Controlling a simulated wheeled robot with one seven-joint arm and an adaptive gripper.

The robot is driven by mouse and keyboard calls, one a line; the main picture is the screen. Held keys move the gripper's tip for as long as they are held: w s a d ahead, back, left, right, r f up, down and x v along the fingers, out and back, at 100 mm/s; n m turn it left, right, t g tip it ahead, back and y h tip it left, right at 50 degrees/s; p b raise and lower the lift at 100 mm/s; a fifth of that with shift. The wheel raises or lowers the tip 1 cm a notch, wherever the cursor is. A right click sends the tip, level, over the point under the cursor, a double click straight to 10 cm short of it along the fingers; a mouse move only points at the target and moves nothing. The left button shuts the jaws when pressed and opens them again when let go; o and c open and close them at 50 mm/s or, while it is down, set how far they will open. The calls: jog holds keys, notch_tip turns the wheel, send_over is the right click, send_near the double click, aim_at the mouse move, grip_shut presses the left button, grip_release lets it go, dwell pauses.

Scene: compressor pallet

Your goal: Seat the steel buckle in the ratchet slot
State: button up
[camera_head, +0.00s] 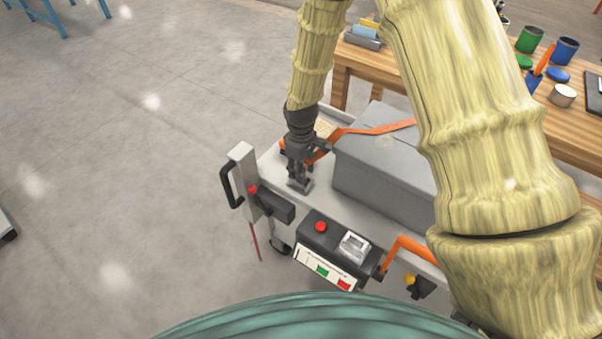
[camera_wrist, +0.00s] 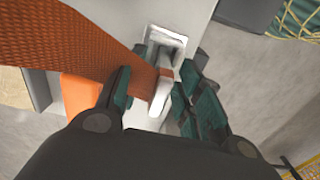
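The steel buckle (camera_wrist: 160,98) is a pale metal piece at the end of a wide orange strap (camera_wrist: 75,55). Just beyond the fingertips is a pale metal frame with a recess, apparently the ratchet slot (camera_wrist: 168,42). The buckle looks close to it but outside the recess. In the head view my gripper (camera_head: 298,184) points down at the near left end of the pallet deck, and the buckle is too small and hidden to make out.
A large grey box (camera_head: 385,165) stands right of my gripper, with the orange strap (camera_head: 375,130) running over it. A control panel (camera_head: 335,252) with a red button is on the near side. A black handle (camera_head: 231,185) stands at left. A wooden table (camera_head: 480,100) is behind.

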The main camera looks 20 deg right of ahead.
grip_shut()
jog(key=shift+r, duration=0.15)
